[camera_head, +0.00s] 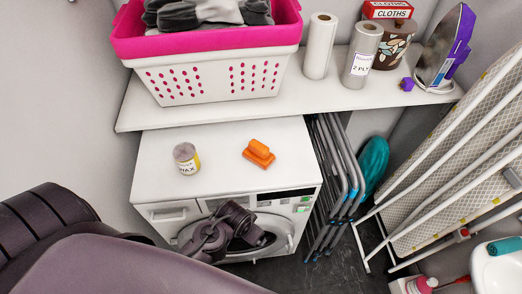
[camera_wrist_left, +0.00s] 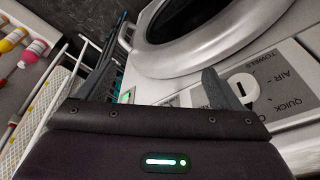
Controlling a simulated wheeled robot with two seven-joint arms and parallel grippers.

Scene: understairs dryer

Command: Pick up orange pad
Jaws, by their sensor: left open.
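The orange pad (camera_head: 259,153) lies on the white top of the dryer (camera_head: 222,145), right of the middle. It has a raised grip on a flat base. My left arm reaches in from the left, and its wrist end is in front of the dryer door, below the pad and apart from it. In the left wrist view my left gripper (camera_wrist_left: 162,85) is open with nothing between its fingers. That view shows the dryer's round door (camera_wrist_left: 215,35) and control panel, and no pad. The fingertips cannot be made out in the head view. My right gripper is not in view.
A wax tin (camera_head: 187,158) stands on the dryer, left of the pad. A shelf (camera_head: 225,117) above holds a pink-white laundry basket (camera_head: 215,78), paper rolls (camera_head: 320,46) and an iron (camera_head: 445,48). Folded racks (camera_head: 335,180) and an ironing board (camera_head: 455,165) stand at the right.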

